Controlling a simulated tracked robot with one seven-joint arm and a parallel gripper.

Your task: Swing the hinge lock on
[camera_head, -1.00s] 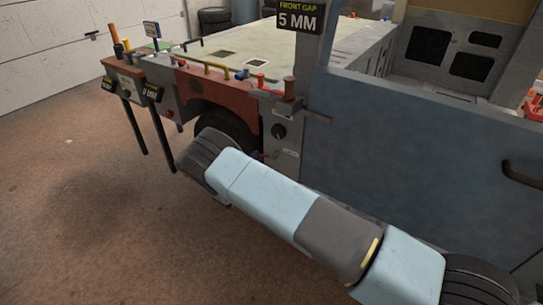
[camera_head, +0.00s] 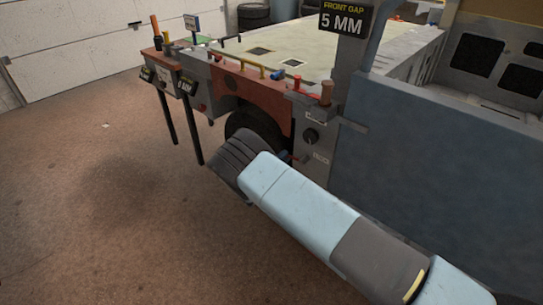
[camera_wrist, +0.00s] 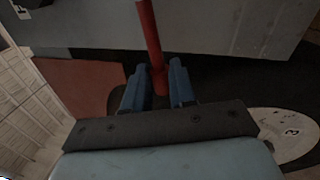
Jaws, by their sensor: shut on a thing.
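In the wrist view my gripper (camera_wrist: 160,90) has its two blue fingers on either side of a red rod (camera_wrist: 152,45), shut on its lower end. The rod runs up past a grey panel (camera_wrist: 205,25) and leaves the top of the picture. I take the rod to be the hinge lock's lever, but no label shows. In the head view my arm reaches to the front corner of the frame bench (camera_head: 311,138), beside the dark round knob.
A blue panel (camera_head: 430,165) stands close right of my arm. A "5 MM" sign (camera_head: 345,20) stands above the corner. Two dark legs (camera_head: 190,128) stand left. The floor (camera_head: 110,220) at left is clear.

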